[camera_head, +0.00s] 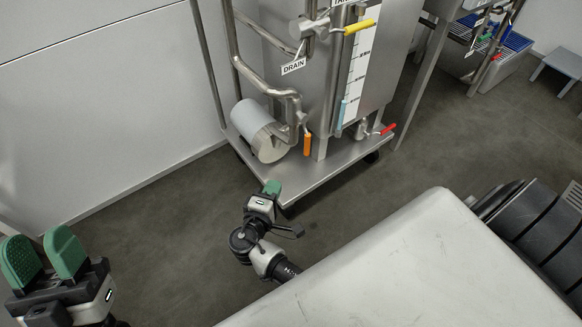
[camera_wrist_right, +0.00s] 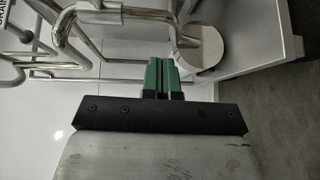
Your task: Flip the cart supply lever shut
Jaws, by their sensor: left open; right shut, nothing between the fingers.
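A steel tank on a cart carries several coloured valve levers in the head view. The yellow lever (camera_head: 359,27) lies about level at the top. An orange lever (camera_head: 307,145) hangs down beside the pump, a light blue lever (camera_head: 342,112) stands near the gauge strip, and a red lever (camera_head: 388,129) sticks out low at the right. No readable label tells which is the cart supply lever. My right gripper (camera_head: 271,188) is shut and empty, in front of the cart and below the orange lever; its green fingers (camera_wrist_right: 162,75) meet in the wrist view. My left gripper (camera_head: 45,255) is open and empty, at far left.
The cart's low deck (camera_head: 322,174) holds a cylindrical pump (camera_head: 260,130) with bent pipes above it. A DRAIN tag (camera_head: 293,66) hangs by the pipes. A white wall panel (camera_head: 90,100) stands at left. The dark floor (camera_head: 170,215) before the cart is clear.

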